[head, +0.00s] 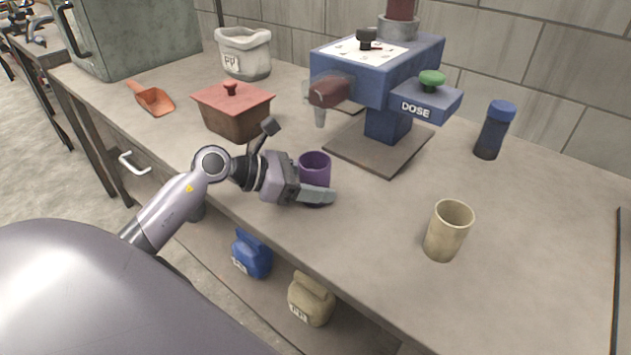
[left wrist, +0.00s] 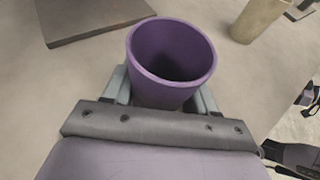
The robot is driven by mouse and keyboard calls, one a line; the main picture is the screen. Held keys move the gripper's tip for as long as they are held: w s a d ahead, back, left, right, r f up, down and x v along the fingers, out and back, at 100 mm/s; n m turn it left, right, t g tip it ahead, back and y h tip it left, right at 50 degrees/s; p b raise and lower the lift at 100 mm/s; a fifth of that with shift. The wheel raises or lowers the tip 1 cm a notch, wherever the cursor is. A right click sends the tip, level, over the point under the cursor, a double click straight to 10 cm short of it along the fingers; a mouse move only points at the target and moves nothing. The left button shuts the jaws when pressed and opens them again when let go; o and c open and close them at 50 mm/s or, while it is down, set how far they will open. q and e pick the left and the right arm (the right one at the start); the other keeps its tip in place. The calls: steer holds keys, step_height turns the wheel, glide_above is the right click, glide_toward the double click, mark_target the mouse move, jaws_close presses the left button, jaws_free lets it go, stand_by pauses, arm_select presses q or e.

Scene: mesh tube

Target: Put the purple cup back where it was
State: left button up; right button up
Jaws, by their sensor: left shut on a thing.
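The purple cup (head: 315,167) is upright near the front edge of the workbench. My left gripper (head: 318,190) is shut on it, with a finger on each side. In the left wrist view the purple cup (left wrist: 171,62) shows its open mouth and an empty-looking, shadowed inside. The left gripper's fingers (left wrist: 162,92) flank it there, partly hidden behind the cup and the gripper's body. I cannot tell whether the cup's base touches the bench top.
A blue dosing machine (head: 375,75) on a flat base plate (head: 385,160) stands behind the cup. A beige cup (head: 448,230) and a blue-capped bottle (head: 493,130) stand to the right. A lidded brown box (head: 233,112) is at left. The bench between cups is clear.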

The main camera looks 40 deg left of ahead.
arm_select(q)
steer(key=shift+f, duration=0.15)
steer(key=o, duration=1.1)
steer(key=shift+c, duration=0.2)
steer(key=shift+s+a+r, duration=0.1)
steer(key=shift+a+r, duration=0.05)
steer(key=shift+r, duration=0.05)
steer(key=v, duration=1)
steer(key=shift+s+a+b, duration=0.1)
steer(key=shift+s+b, duration=0.05)
steer(key=shift+b, duration=0.25)
steer(key=shift+s+a+r, duration=0.35)
steer(key=shift+s, duration=0.1)
